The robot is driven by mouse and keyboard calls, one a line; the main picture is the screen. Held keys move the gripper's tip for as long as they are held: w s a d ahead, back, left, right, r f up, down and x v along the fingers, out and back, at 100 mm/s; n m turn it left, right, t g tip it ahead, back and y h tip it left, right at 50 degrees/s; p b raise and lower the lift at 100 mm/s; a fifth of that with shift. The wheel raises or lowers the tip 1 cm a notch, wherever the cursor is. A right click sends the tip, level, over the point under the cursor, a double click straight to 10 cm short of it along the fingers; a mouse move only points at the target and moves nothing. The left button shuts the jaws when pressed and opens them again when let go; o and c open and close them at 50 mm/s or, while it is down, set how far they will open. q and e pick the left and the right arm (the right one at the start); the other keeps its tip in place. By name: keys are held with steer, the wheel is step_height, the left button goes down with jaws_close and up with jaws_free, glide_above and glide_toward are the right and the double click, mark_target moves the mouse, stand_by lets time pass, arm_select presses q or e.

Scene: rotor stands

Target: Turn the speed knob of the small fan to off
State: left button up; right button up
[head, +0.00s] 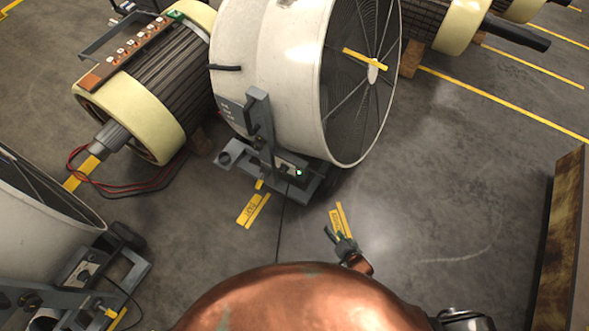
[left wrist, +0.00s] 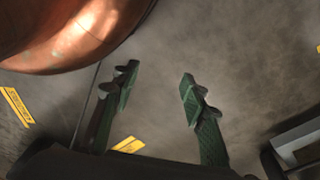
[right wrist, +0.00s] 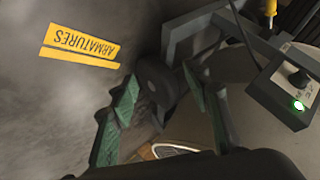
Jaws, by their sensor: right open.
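A white drum fan (head: 270,75) stands in the middle of the head view. Its control box (head: 290,168) has a lit green lamp. The right wrist view shows a control box (right wrist: 285,92) at the right, with a dark round knob (right wrist: 299,79) above a green lamp. A second drum fan (head: 40,225) is cut off at the left edge; I cannot tell which is the small one. My right gripper (head: 331,236) is open and empty, below and right of the middle fan's box, apart from it. My left gripper (left wrist: 157,80) is open and empty above the floor.
A motor armature (head: 150,85) with red and black cables lies left of the middle fan. A black wheel (right wrist: 155,85) and grey frame show close to my right fingers. A rusty-edged panel (head: 562,240) stands at the right. Floor between is open.

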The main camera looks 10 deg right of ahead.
steer(key=w+a+r+m+t+y+b, duration=0.25)
steer(key=w+a+b, duration=0.2)
steer(key=w, duration=0.25)
steer(key=w+a+r+m+t+y+b, duration=0.1)
steer(key=w+a+r+b, duration=0.25)
steer(key=w+a, duration=0.3)
arm_select(q)
steer(key=w+d+r+h+b, duration=0.1)
steer(key=w+d+r+b, duration=0.25)
steer(key=w+r, duration=0.45)
arm_select(e)
steer(key=m+t+y, duration=0.2)
steer(key=y, duration=0.1)
glide_toward(283, 173)
steer(key=x, duration=0.4)
steer(key=b+x, duration=0.3)
steer(key=x, duration=0.2)
steer(key=shift+w+a, duration=0.2)
steer(key=shift+w, duration=0.1)
steer(key=shift+w+a+r+b, duration=0.15)
steer(key=shift+w+a+b, duration=0.05)
steer(key=shift+w+b, duration=0.2)
arm_select(q)
steer(key=w+d+f+t+h, duration=0.1)
steer(key=w+d+f+t, duration=0.2)
steer(key=f, duration=0.1)
steer(key=shift+w+d+n+t, duration=0.15)
steer(key=shift+d+n+t, duration=0.15)
steer(key=shift+t, duration=0.1)
